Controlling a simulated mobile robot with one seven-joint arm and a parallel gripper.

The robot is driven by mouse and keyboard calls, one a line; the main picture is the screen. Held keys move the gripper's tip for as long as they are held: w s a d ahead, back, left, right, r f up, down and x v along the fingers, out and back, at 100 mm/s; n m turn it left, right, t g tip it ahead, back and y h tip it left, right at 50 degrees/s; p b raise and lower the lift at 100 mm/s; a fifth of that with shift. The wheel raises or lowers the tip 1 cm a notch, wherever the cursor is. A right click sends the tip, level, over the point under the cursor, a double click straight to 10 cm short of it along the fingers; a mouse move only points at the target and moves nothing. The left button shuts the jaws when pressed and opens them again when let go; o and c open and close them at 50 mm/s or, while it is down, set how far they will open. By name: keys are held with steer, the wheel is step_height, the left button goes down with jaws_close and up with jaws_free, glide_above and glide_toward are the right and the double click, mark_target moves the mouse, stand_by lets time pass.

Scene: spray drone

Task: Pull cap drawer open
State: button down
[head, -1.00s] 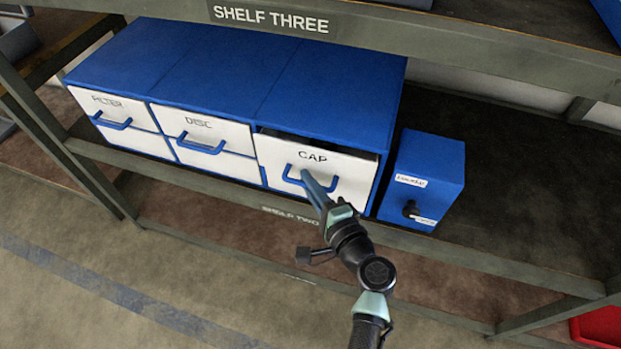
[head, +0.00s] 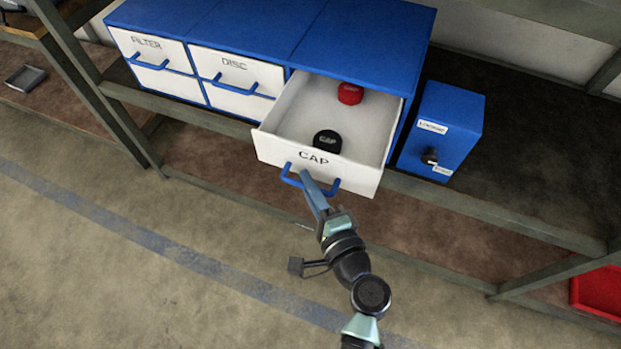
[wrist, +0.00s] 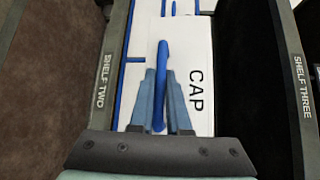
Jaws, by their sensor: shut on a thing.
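The cap drawer (head: 270,148), white with a blue bar handle (head: 291,180), stands well out from the blue cabinet (head: 345,35). Inside it are a red cap (head: 350,93) toward the back and a black cap (head: 327,141) near the front. My gripper (head: 312,187) is at the drawer front, shut on the handle. In the wrist view my gripper's fingers (wrist: 165,100) lie on both sides of the blue handle (wrist: 161,75), beside the word CAP on the drawer front (wrist: 197,45). The caps do not show in the wrist view.
The FILTER drawer (head: 140,43) and DISC drawer (head: 232,65) are closed to the left. A blue box with a black knob (head: 445,125) stands to the right on the same shelf. A red bin (head: 598,292) sits lower right. Open floor lies in front.

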steer(key=c, duration=0.9)
jaws_free()
steer(key=v, duration=1.3)
steer(key=shift+w, duration=0.1)
